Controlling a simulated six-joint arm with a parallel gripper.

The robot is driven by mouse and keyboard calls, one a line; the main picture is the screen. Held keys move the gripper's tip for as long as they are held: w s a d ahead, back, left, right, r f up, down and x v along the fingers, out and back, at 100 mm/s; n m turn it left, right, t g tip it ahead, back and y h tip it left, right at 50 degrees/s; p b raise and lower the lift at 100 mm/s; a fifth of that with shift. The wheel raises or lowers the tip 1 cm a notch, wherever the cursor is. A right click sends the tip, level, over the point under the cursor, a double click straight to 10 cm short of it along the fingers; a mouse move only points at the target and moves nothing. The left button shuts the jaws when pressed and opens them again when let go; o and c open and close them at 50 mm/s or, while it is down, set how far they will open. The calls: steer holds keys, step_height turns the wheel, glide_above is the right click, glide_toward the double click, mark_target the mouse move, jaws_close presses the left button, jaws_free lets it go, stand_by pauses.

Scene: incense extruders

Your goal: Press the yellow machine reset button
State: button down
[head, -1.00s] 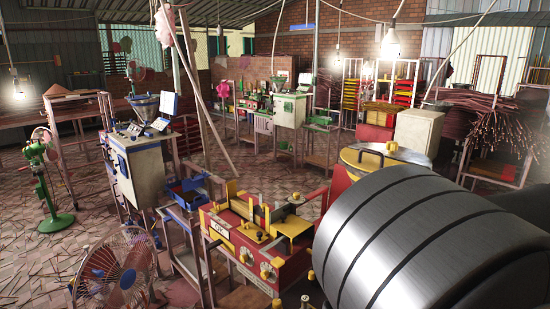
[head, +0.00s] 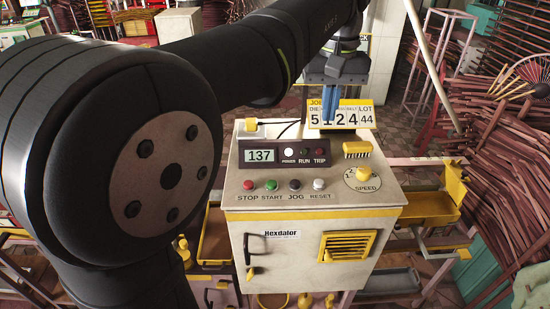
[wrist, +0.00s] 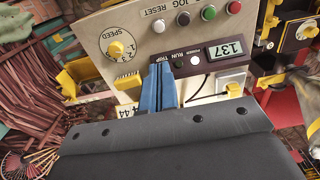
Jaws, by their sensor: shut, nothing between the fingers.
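The off-white machine cabinet with yellow trim (head: 240,216) has a sloped control panel with red STOP, green START, black JOG and white RESET buttons. The white reset button (head: 318,184) is rightmost in the row, above its RESET label; it shows uncovered in the wrist view (wrist: 159,26). My gripper (head: 330,119) has blue fingers, shut and empty, pointing down near the panel's back edge, in front of the number card. In the wrist view its fingertips (wrist: 157,66) appear by the TRIP lamp, apart from the reset button. Their height above the panel is hard to tell.
A display reading 137 (head: 261,155), a yellow speed knob (head: 365,173) and a yellow comb-like piece (head: 357,149) share the panel. A number card (head: 362,114) stands at its back. Stacked incense sticks (head: 500,140) lie at right. The panel's front strip is clear.

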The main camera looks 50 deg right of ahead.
mark_target(323, 185)
step_height(323, 185, down, 7)
steer(key=s+m+t+h, duration=0.1)
steer(key=t, duration=0.7)
steer(key=shift+a+m+t, duration=0.15)
steer(key=shift+m+t, duration=0.25)
steer(key=shift+s, duration=0.1)
steer(key=shift+f, duration=4.4)
steer(key=shift+f, duration=0.4)
